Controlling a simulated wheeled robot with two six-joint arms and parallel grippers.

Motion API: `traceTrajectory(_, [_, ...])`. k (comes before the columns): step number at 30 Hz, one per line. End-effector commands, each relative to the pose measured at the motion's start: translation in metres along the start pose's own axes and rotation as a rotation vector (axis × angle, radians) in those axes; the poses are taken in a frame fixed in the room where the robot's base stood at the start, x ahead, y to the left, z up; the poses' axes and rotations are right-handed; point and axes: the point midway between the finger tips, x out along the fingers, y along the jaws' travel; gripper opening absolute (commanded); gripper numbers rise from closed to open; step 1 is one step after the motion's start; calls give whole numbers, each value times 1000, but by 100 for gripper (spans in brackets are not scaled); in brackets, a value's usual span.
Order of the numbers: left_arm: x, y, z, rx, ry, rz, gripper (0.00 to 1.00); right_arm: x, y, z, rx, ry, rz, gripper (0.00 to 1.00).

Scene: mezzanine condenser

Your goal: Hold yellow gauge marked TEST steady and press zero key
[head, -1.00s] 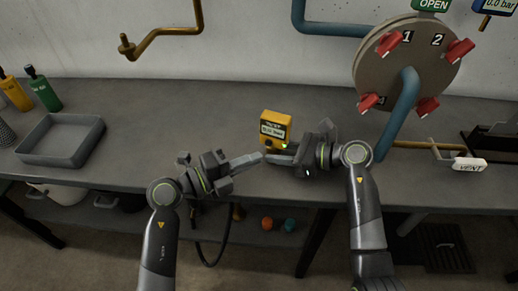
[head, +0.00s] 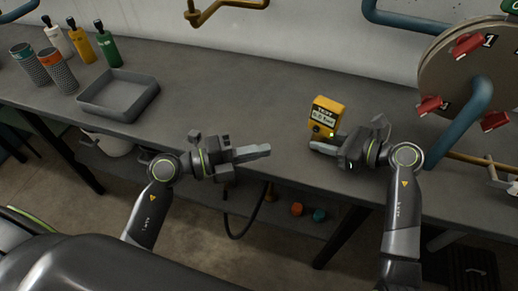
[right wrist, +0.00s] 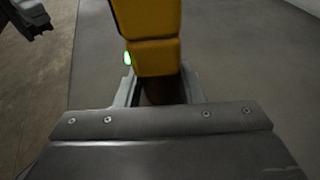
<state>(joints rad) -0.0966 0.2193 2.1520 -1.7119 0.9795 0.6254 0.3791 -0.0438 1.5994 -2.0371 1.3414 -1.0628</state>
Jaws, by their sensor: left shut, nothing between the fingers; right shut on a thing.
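The yellow gauge (head: 328,112) stands upright near the front of the grey bench, in the middle right of the head view. It has a TEST label, a small display too small to read surely and a lit green spot low on its front. My right gripper (head: 322,146) is shut on its lower part. In the right wrist view the gauge body (right wrist: 148,30) rises between the two fingers (right wrist: 158,90), with the green light at its left edge. My left gripper (head: 268,151) is shut and empty, apart from the gauge to its left. The zero key cannot be made out clearly.
A grey tray (head: 88,106), bottles (head: 105,42) and mesh cups (head: 60,72) stand at the left of the bench (head: 230,95). A round plate with red valve handles (head: 465,45) and a blue pipe (head: 462,125) stand close right of my right arm. The middle bench is clear.

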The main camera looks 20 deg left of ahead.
Motion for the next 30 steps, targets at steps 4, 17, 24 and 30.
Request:
traceTrajectory(4, [0,0,0,0,0,0,0,0,0,1,-1,-2,0,40])
traceTrajectory(17, [0,0,0,0,0,0,0,-1,0,0,0,0,0,61])
traceTrajectory(24, [0,0,0,0,0,0,0,-28,-1,-1,-2,3,-3,61])
traceTrajectory(30, [0,0,0,0,0,0,0,-69,-1,-1,-4,5,-3,61])
